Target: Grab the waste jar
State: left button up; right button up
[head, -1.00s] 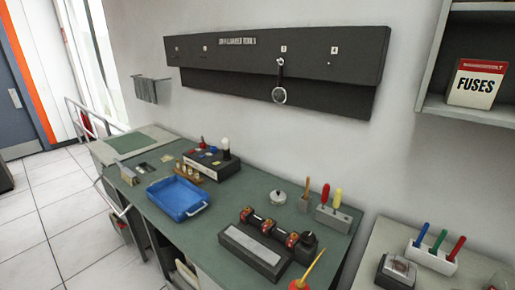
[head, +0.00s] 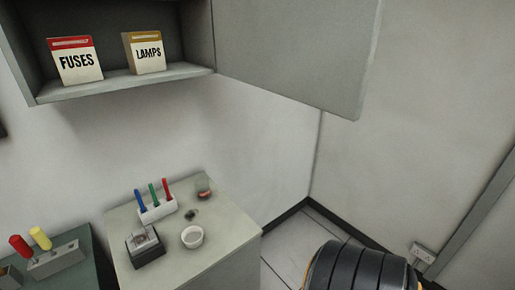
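A small clear jar with something reddish in it (head: 203,188) stands at the back of the grey-green cabinet top (head: 228,222), right of the pen holder. A small white open cup (head: 192,237) stands nearer the front of the same top. No label reading waste can be seen, so I cannot tell for certain which of these is the waste jar. Neither of my grippers is in view.
A white holder (head: 159,212) with blue, green and red pens and a dark box with a clear lid (head: 145,248) share the top. A small dark piece (head: 191,214) lies between jar and cup. An open wall cabinet (head: 126,84) hangs above. A black ribbed form (head: 345,268) is unidentified.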

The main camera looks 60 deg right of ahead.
aim_at(203, 188)
jog(key=z, duration=1.25)
jog(key=k+j+u, duration=0.1)
jog(key=u, duration=0.25)
jog(key=j+u, duration=0.35)
jog(key=k+j+u, duration=0.15)
jog(key=u, duration=0.2)
